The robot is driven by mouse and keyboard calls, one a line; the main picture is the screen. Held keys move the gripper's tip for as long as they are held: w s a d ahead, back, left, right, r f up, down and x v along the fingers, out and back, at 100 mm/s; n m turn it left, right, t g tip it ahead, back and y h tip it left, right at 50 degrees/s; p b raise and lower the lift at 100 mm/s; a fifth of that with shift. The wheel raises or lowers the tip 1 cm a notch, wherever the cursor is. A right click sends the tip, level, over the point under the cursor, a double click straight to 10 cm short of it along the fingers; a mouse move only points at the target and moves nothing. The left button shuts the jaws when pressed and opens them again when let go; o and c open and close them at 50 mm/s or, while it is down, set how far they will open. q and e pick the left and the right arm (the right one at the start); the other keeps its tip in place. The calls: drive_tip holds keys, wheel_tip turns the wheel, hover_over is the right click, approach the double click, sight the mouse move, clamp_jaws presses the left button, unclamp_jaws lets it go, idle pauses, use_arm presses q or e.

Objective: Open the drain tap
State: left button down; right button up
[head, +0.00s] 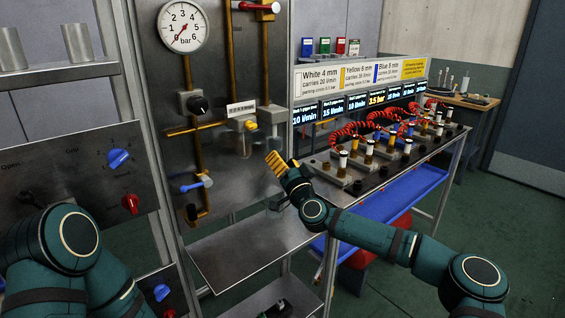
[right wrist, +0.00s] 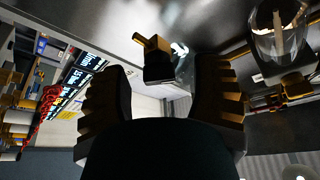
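My right gripper (head: 276,163) is in front of the steel panel, below and right of a clear bowl (head: 243,146). In the right wrist view its two ridged fingers (right wrist: 163,105) are apart, with nothing held between them. A black block with a short yellow stub (right wrist: 152,45) lies ahead, between and beyond the fingertips, apart from them. The clear bowl (right wrist: 280,35) is at the upper right there. A tap with a blue lever (head: 197,184) sits on the brass pipe at left. No label shows which is the drain tap. My left gripper is out of view.
A steel shelf (head: 245,250) juts out below. A bench with red coiled hoses (head: 345,134) and several valves stands right. A control panel (head: 75,185) is at left.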

drive_tip(key=shift+s+f, duration=0.1)
drive_tip(key=v, duration=1.1)
drive_tip(key=shift+s+d, duration=0.2)
drive_tip(key=shift+s, duration=0.15)
drive_tip(key=shift+o, duration=0.2)
drive_tip(key=shift+f, duration=0.15)
